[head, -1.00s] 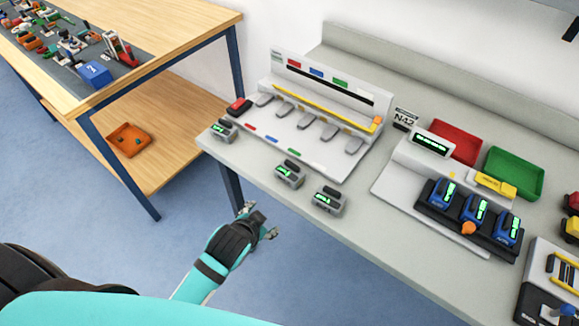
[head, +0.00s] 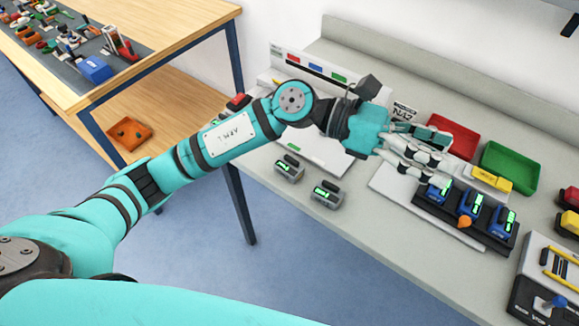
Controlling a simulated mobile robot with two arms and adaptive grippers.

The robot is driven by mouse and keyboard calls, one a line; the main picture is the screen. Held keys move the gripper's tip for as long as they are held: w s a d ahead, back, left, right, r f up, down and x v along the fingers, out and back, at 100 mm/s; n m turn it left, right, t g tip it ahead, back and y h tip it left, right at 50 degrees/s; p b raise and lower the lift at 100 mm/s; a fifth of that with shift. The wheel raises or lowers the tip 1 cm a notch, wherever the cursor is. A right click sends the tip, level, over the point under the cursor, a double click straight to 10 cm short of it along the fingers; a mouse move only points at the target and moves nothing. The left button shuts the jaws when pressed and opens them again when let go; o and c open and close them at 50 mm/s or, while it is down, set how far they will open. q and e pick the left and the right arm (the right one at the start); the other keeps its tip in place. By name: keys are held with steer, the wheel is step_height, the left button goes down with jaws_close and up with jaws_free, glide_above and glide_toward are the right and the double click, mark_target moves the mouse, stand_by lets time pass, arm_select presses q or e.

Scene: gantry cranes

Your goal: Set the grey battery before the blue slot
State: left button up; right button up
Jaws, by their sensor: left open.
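Two grey batteries with green displays, one (head: 289,168) and another (head: 327,194), stand on the bench in front of the white charger board (head: 325,153). A third grey battery (head: 217,124) is mostly hidden behind my left arm at the board's left end. A blue mark (head: 316,73) shows on the board's back panel. The board's slots and its blue front mark are hidden by my arm. My left gripper (head: 438,156) is open and empty. It appears above the N42 station, right of the grey batteries and apart from them. My right gripper is not in view.
Blue batteries (head: 470,204) stand in a black dock. A red tray (head: 452,137), a green tray (head: 509,168) and a yellow block (head: 491,180) lie behind it. A tool panel (head: 545,285) is at the lower right. The bench is bare (head: 375,225) in front of the dock.

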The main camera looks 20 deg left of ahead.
arm_select(q)
step_height(320, 180, down, 5)
steer(key=w+a+m+y, duration=0.1)
steer(key=a+m+y, duration=0.2)
steer(key=m+y, duration=0.15)
steer(key=m+t+y+p, duration=0.2)
steer(key=y+p, duration=0.2)
steer(key=y, duration=0.9)
glide_above(289, 165)
step_height(289, 165, down, 16)
steer(key=shift+w+d, duration=0.15)
steer(key=shift+f+p, duration=0.5)
steer(key=shift+f, duration=0.05)
steer(key=f, duration=0.1)
steer(key=f+p, duration=0.1)
steer(key=f, duration=0.1)
steer(key=shift+s+a+f+p, duration=0.2)
steer(key=shift+s+f+p, duration=0.05)
steer(key=shift+f+p, duration=0.05)
steer(key=shift+f, duration=0.35)
steer(key=shift+c, duration=0.4)
